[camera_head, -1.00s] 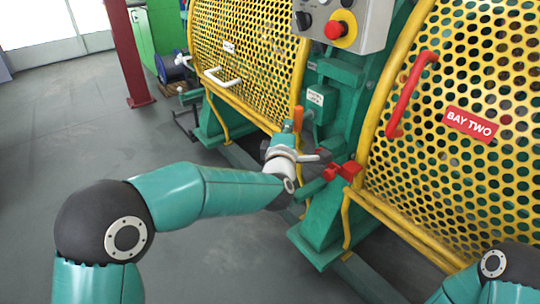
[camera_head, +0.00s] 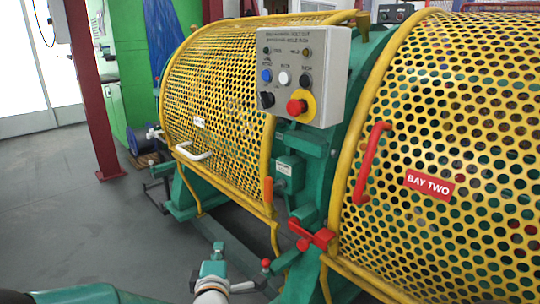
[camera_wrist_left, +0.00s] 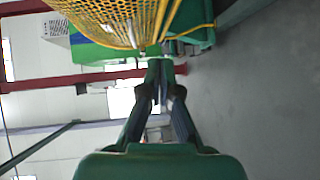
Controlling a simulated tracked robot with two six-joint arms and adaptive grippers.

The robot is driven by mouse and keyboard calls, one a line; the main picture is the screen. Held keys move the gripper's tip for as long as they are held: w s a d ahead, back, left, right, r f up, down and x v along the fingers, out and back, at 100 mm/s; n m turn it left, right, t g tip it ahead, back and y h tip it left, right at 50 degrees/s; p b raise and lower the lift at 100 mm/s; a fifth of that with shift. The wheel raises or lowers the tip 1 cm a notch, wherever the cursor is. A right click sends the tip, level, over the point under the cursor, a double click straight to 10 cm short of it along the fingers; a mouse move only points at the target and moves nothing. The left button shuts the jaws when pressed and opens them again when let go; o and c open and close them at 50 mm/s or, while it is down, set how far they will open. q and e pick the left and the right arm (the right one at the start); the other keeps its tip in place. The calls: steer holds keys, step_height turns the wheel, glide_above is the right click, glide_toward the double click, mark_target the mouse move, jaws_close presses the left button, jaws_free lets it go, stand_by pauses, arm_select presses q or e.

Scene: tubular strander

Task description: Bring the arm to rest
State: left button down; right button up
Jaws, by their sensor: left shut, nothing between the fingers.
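My left gripper (camera_head: 216,250) is low in the head view, just above its pale wrist, in front of the machine's base. It is small there and seems clear of the machine. In the left wrist view its two dark fingers (camera_wrist_left: 160,72) come together at the tips with nothing between them. Most of my left arm is below the head view; only a teal part shows at the lower left. My right gripper is in neither view.
Yellow perforated guards, one with a white handle (camera_head: 193,152) and one with a red handle (camera_head: 371,160), line the machine. A grey control box (camera_head: 303,75) with a red stop button (camera_head: 297,107) stands between them. A red post (camera_head: 95,95) stands left. Grey floor (camera_head: 75,210) is open there.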

arm_select(q)
steer(key=s+a+f+m+g+h, duration=0.1)
steer(key=s+a+f+m+g, duration=0.2)
steer(key=f, duration=0.7)
steer(key=s+a+f+g, duration=0.15)
steer(key=s+f, duration=0.35)
steer(key=f, duration=0.5)
steer(key=s+a+f+m+g+h, duration=0.15)
steer(key=s+f+g, duration=0.25)
steer(key=f, duration=0.6)
steer(key=s+d+f+m+g+h, duration=0.2)
steer(key=s+d+f+m+g, duration=0.3)
steer(key=s, duration=0.4)
steer(key=s+d+f+m+g+h, duration=0.1)
steer(key=s+d+f+m+g, duration=0.15)
steer(key=s+m, duration=0.6)
step_height(320, 180, up, 37)
steer(key=s+n+p, duration=0.1)
steer(key=p, duration=3.6)
steer(key=shift+a+r, duration=0.15)
steer(key=shift+a, duration=0.1)
